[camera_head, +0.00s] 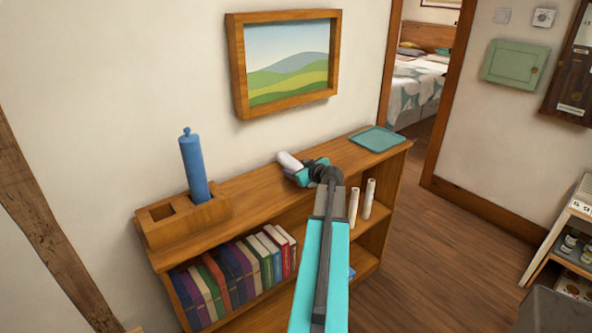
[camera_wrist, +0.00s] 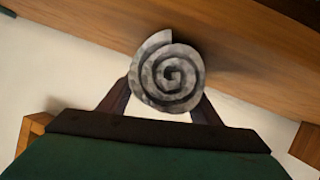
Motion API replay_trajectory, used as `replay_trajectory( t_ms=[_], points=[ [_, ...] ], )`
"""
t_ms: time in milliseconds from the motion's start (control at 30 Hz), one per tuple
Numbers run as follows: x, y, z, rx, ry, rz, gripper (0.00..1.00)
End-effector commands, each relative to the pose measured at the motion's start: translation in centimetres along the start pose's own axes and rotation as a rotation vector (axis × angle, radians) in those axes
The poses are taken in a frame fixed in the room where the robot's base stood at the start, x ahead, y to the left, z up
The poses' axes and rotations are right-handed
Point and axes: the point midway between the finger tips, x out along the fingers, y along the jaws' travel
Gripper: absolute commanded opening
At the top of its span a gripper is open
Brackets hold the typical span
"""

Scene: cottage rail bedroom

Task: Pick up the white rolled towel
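The white rolled towel (camera_head: 289,161) is at the end of my arm, over the top of the wooden bookcase near the wall. In the wrist view its spiral end (camera_wrist: 172,75) faces the camera, grey in shade. My gripper (camera_head: 299,174) has a finger on each side of the roll, and both fingers (camera_wrist: 165,100) appear to press against it. The fingertips are hidden behind the roll. I cannot tell whether the towel touches the bookcase top.
On the bookcase top (camera_head: 250,185), a wooden holder (camera_head: 187,229) with a tall blue cylinder (camera_head: 194,168) stands left, and a teal tray (camera_head: 377,139) lies right. Books (camera_head: 232,272) and two upright white rolls (camera_head: 361,200) fill shelves below. A framed picture (camera_head: 288,65) hangs above.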

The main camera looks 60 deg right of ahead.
Motion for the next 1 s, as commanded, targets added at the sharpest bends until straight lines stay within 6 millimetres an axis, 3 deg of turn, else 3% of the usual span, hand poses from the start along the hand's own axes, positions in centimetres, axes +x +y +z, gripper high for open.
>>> replay_trajectory(
  t_ms=[33,200,667,1000],
  points=[
    [0.0,-0.1,0.0,0.000,0.000,-0.001,0.49],
    [0.0,-0.1,-0.1,0.000,0.001,-0.001,0.22],
    [-0.1,0.0,-0.5,-0.002,0.001,-0.001,0.22],
    [-0.9,0.6,-2.5,-0.002,0.002,0.000,0.22]
  ],
)
